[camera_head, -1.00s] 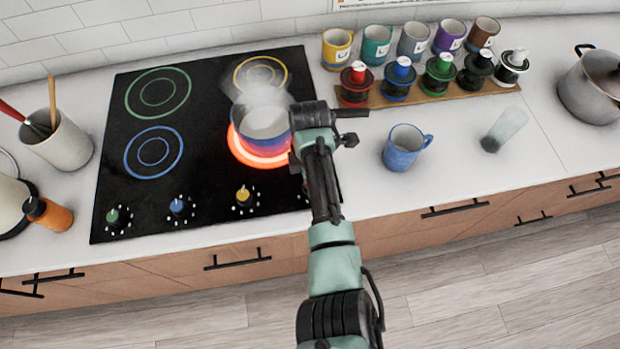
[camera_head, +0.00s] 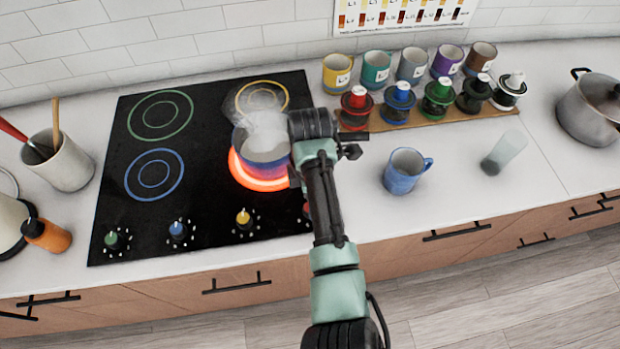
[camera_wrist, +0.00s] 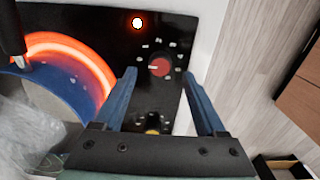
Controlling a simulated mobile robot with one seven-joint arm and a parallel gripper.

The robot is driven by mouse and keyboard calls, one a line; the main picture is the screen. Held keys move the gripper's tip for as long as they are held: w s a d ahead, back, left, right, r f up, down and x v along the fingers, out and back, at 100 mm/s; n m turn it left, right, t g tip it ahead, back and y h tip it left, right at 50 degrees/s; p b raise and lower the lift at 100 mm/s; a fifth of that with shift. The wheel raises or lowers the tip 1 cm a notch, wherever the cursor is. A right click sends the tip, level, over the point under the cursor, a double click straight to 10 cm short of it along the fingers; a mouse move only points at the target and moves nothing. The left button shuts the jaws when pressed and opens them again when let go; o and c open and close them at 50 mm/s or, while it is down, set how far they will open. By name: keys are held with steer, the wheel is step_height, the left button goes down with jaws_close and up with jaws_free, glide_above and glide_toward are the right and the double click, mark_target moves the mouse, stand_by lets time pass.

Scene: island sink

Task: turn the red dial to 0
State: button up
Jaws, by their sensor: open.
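The red dial (camera_wrist: 160,66) sits near the corner of the black cooktop in the wrist view, with white marks around it and a pale pointer line on its left side. In the head view only a sliver of it (camera_head: 307,208) shows beside my arm. My gripper (camera_wrist: 160,80) is open, with one blue-grey finger on each side of the dial in the picture. The fingers look apart from the dial; the height above it is hard to tell. In the head view my arm hides the fingertips.
A steaming pot (camera_head: 262,140) stands on the glowing red burner (camera_head: 240,178), close to my gripper. The yellow dial (camera_head: 243,217), blue dial (camera_head: 177,229) and green dial (camera_head: 113,239) line the front edge. A blue mug (camera_head: 404,172) stands on the counter to the right.

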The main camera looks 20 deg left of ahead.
step_height(320, 180, up, 9)
steer(key=shift+b, duration=0.45)
